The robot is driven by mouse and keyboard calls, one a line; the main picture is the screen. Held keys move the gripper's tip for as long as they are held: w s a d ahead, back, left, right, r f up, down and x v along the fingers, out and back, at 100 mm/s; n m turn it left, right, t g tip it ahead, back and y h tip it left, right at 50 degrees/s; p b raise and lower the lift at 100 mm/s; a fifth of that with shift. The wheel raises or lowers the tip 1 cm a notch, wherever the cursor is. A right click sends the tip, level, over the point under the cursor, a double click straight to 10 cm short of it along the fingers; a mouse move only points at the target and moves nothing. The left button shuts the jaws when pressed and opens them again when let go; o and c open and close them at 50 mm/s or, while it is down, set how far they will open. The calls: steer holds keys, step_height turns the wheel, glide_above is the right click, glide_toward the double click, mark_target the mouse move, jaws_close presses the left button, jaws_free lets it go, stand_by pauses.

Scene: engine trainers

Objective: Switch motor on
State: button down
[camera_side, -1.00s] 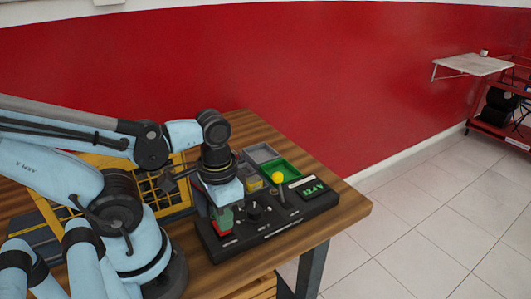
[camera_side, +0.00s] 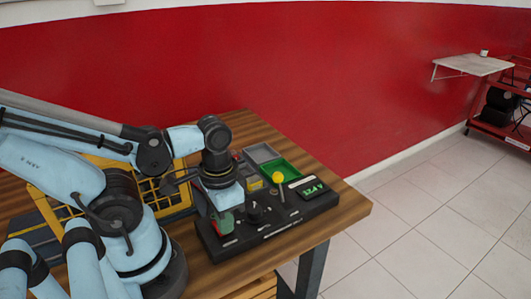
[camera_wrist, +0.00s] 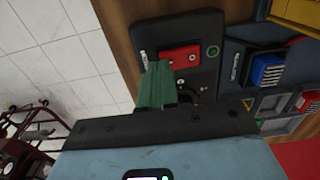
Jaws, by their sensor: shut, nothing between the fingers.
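The black control box (camera_side: 292,214) sits on the wooden table, with a lit digital display (camera_side: 312,188), a yellow-knobbed lever (camera_side: 278,178) and a dark dial (camera_side: 254,211). In the wrist view a red switch plate (camera_wrist: 181,57) is set in the box near one end, with a round green button or lamp (camera_wrist: 213,51) beside it. My gripper (camera_side: 226,224) is shut and empty, low over the red plate's end of the box. Its green fingers (camera_wrist: 157,80) cover part of the plate in the wrist view. I cannot tell whether they touch it.
A green tray (camera_side: 282,170) and a grey tray (camera_side: 262,153) stand behind the box. A yellow crate (camera_side: 172,190) is beside my arm. The table's right corner (camera_side: 356,208) is bare, with tiled floor beyond it.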

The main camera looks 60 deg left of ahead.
steer(key=shift+f, duration=0.55)
step_height(320, 180, up, 7)
stand_by(1.0)
